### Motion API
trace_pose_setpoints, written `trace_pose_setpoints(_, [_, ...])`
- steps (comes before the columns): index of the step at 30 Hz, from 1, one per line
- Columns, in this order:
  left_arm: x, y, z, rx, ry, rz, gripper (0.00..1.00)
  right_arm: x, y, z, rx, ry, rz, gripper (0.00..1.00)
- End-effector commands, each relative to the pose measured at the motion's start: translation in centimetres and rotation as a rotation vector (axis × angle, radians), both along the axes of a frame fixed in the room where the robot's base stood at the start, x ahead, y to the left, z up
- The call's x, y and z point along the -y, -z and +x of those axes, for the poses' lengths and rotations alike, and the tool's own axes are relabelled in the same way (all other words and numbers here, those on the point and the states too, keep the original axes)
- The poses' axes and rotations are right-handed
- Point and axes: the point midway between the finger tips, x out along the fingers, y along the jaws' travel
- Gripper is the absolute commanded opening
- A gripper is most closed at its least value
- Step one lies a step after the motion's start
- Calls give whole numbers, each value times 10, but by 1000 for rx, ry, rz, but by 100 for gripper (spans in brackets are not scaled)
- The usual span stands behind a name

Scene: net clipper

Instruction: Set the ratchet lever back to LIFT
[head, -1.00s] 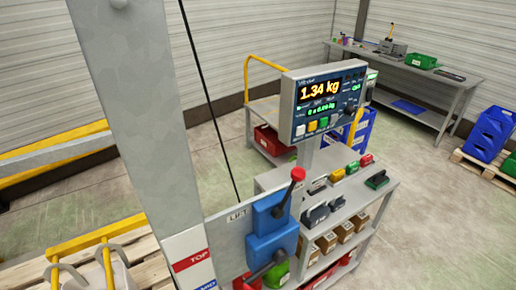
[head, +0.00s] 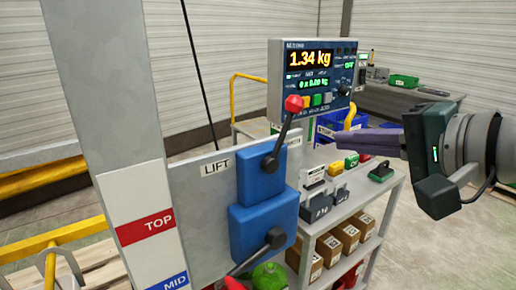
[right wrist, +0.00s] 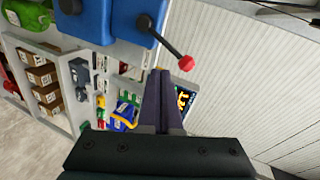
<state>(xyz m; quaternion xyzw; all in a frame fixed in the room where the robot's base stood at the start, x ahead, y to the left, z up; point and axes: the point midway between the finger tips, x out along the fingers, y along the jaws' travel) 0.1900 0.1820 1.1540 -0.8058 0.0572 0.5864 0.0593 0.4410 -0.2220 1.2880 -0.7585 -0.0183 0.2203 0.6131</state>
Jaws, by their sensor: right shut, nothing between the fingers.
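The ratchet lever is a dark rod with a red knob (head: 293,104), pivoting on the upper blue box (head: 262,175). It points up and slightly right, away from the LIFT label (head: 217,166) on the plate to its left. My right gripper (head: 345,137) is shut and empty, right of the lever, its purple fingers pointing left. In the right wrist view the shut fingers (right wrist: 161,76) are near the lever, with the red knob (right wrist: 187,62) just beyond to their right; I see no clear contact. My left gripper is not in view.
A scale display (head: 310,75) reading 1.34 kg stands behind the knob. A lower blue box (head: 263,228) carries another dark lever. A grey post (head: 105,100) with a TOP/MID sign stands left. A cart (head: 345,215) with boxes stands below my right gripper.

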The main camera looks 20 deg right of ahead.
Motion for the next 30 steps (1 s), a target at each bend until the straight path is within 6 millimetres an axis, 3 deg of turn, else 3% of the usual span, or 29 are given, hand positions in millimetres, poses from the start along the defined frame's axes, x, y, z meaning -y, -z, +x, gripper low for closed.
trace_pose_setpoints(1, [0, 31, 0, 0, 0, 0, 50, 10, 16, 11, 35, 41, 84, 0])
trace_pose_setpoints(6, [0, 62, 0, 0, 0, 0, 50, 37, 6, 34, 123, 136, 325, 0])
trace_pose_setpoints(9, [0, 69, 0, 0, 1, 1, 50, 48, 1, 40, 154, 165, 408, 0])
trace_pose_setpoints(23, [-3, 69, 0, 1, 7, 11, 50, 53, -5, 43, 168, 180, 455, 0])
trace_pose_setpoints(30, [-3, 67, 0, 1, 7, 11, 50, 47, -6, 68, 169, 178, 455, 0])
